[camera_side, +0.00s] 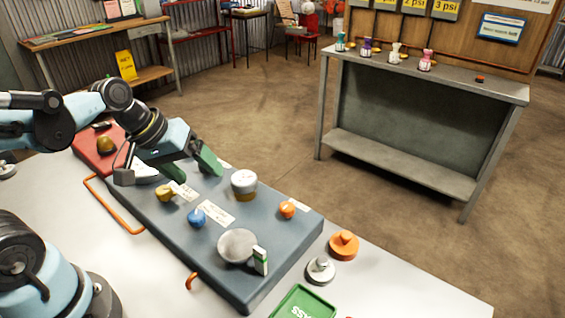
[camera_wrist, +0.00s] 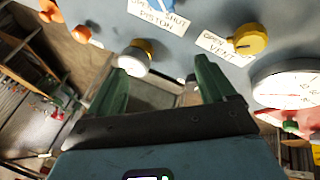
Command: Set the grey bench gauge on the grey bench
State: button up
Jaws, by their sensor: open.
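My gripper (camera_side: 192,166) is open above the far left part of a blue-grey panel (camera_side: 225,275), its green fingers apart. The fingers also show in the wrist view (camera_wrist: 163,72), with nothing held between them. A round white-topped piece with a yellow base (camera_side: 244,182) stands on the panel right of the fingers; it also shows in the wrist view (camera_wrist: 135,57). A white dial (camera_wrist: 290,86) is at the wrist view's right edge. I cannot tell which piece is the grey bench gauge. The grey bench (camera_side: 432,84) stands across the floor at the back right.
Yellow (camera_side: 165,193), blue (camera_side: 196,217) and orange (camera_side: 287,208) knobs stand on the panel, with a flat grey disc (camera_side: 237,246). Grey (camera_side: 320,269) and orange (camera_side: 343,245) knobbed pieces lie beside it. Small coloured pieces line the bench's back left; its middle top is mostly clear.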

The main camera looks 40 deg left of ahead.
jog(key=m, duration=0.1)
jog(key=m+y, duration=0.1)
jog(key=r+m+t, duration=0.1)
jog(key=m, duration=0.1)
jog(key=shift+s+d+r, duration=0.1)
jog(key=shift+s+d, duration=0.15)
jog(key=shift+s, duration=0.05)
jog(key=shift+o, duration=0.4)
jog(key=shift+r+m+t+y, duration=0.35)
jog(key=shift+m+t+y, duration=0.15)
jog(key=shift+m, duration=0.6)
